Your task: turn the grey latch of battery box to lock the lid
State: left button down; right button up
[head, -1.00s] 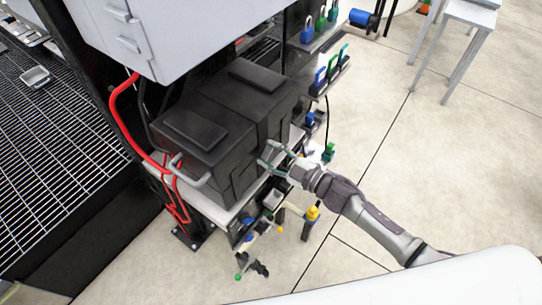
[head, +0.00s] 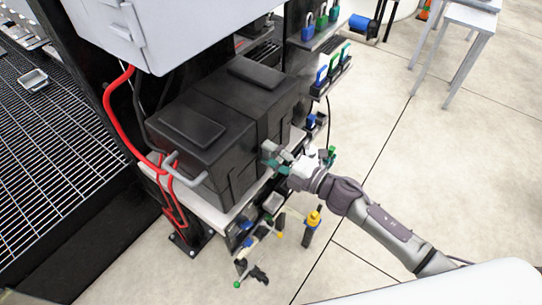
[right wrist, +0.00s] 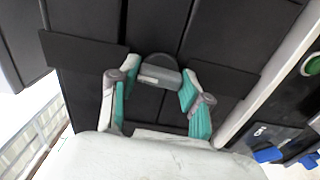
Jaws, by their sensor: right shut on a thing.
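The black battery box (head: 225,160) sits on a shelf, and its dark lid (head: 192,131) looks closed. In the right wrist view the grey latch (right wrist: 160,73) is on the box's front face, against a dark round base. My right gripper (head: 275,154) is at the front face of the box. In the right wrist view its green-padded fingers (right wrist: 159,80) are on either side of the latch and shut on it. In the head view the fingers largely hide the latch. My left gripper is not in view.
A grey side handle (head: 187,171) and red cables (head: 115,105) are at the box's left. A grey cabinet (head: 120,30) hangs above. Padlocks (head: 322,76) and small tools stand on racks at the right and below.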

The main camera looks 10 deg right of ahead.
jog(key=shift+n, duration=0.5)
jog(key=o, duration=1.2)
jog(key=shift+c, duration=0.2)
jog(key=v, duration=1.2)
